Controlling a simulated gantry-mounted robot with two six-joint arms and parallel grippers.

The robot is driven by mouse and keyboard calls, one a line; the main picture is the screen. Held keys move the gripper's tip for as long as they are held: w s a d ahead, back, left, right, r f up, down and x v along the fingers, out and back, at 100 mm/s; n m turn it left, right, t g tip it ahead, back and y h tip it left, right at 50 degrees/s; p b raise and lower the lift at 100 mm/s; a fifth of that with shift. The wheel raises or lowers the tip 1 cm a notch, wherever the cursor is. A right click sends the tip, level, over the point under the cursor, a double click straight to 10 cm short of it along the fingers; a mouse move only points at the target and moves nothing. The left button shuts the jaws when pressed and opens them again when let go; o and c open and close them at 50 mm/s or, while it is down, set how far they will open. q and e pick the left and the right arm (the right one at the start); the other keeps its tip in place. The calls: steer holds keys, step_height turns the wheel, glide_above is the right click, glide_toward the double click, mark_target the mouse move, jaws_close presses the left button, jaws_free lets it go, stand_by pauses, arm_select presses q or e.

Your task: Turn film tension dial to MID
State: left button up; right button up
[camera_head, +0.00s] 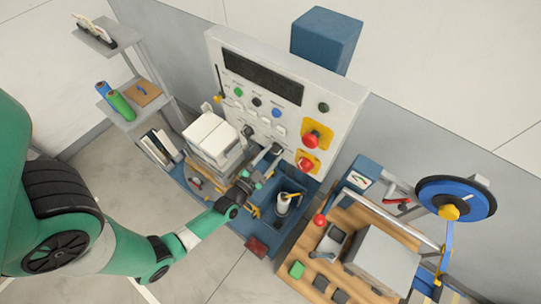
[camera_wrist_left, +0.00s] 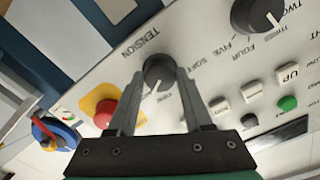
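The tension dial (camera_wrist_left: 158,70) is a dark round knob on the pale panel, with a white pointer line and the word TENSION beside it. In the wrist view its pointer runs down and slightly left; SOFT is printed on its right, and a small label below is hard to read. In the head view the dial (camera_head: 277,149) is at the panel's lower part. My left gripper (camera_wrist_left: 159,75) has one finger on each side of the dial, with narrow gaps showing; contact is not clear. It also shows in the head view (camera_head: 262,165). My right gripper is not in view.
Another dial (camera_wrist_left: 258,14) with number words is beside it. A red button on yellow (camera_wrist_left: 104,112) is close to one finger. Pale push buttons (camera_wrist_left: 220,105) are on the other side. A white box stack (camera_head: 210,138) stands left of the gripper; a wooden bench (camera_head: 345,215) stands right.

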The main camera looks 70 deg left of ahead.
arm_select(q)
jaws_close()
steer(key=shift+n, duration=0.3)
steer(key=n+b, duration=0.1)
steer(key=n, duration=0.2)
steer(key=shift+f, duration=0.1)
steer(key=n+b, duration=0.1)
steer(key=n, duration=0.3)
steer(key=n+b, duration=0.1)
steer(key=n, duration=0.3)
steer(key=shift+d+n, duration=0.1)
steer(key=shift+n, duration=0.2)
steer(key=shift+n+b, duration=0.4)
steer(key=shift+n, duration=1.3)
